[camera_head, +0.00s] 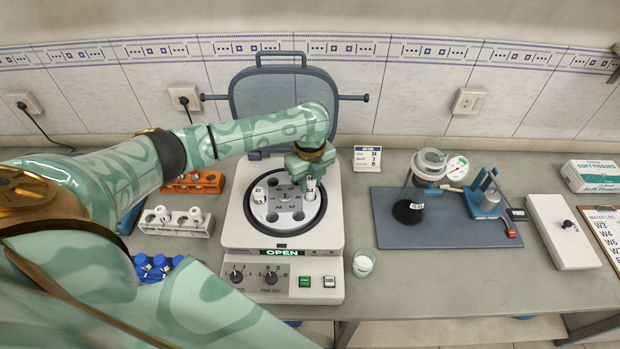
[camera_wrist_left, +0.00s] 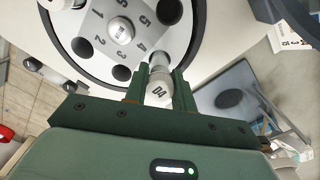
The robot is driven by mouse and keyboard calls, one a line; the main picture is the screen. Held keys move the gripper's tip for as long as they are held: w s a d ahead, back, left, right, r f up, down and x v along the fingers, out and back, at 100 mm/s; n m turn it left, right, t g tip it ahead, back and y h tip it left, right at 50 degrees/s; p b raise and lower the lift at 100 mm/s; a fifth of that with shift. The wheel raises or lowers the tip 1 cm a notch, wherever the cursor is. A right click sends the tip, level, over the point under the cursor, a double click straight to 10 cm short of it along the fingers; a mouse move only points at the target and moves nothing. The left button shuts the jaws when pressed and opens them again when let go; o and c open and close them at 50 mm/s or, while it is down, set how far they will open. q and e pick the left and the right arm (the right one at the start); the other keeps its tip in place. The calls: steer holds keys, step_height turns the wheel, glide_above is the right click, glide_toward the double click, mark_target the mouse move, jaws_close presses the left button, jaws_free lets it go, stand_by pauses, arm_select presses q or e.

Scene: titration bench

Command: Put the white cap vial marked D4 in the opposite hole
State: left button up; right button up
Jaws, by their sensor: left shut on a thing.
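The white-capped vial (camera_head: 310,189) is between the fingers of my left gripper (camera_head: 311,177), at the right side of the rotor. In the left wrist view its cap (camera_wrist_left: 158,90) faces the camera with a mark I cannot read surely, and the gripper (camera_wrist_left: 157,88) is shut on it. I cannot tell whether its lower end is in a hole. The round grey rotor (camera_head: 285,217) has numbered dark holes, several of them empty, and a central knob (camera_wrist_left: 120,31). Another white-capped vial (camera_head: 259,195) stands at the rotor's left side. My right gripper is not in view.
The centrifuge (camera_head: 235,225) has its lid (camera_head: 268,95) raised behind, and its display (camera_head: 282,252) reads OPEN. A white rack (camera_head: 175,228) with vials and an orange rack (camera_head: 195,182) are left. A beaker (camera_head: 363,263) stands right; a blue mat (camera_head: 450,235) holds glassware.

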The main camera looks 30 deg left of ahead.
arm_select(q)
steer(key=shift+f+b, duration=0.5)
steer(key=shift+f, duration=0.7)
steer(key=o, duration=1)
steer(key=shift+o, duration=0.2)
steer(key=shift+r, duration=0.15)
step_height(320, 180, up, 7)
steer(key=p, duration=0.8)
steer(key=shift+p, duration=0.4)
steer(key=shift+f, duration=0.2)
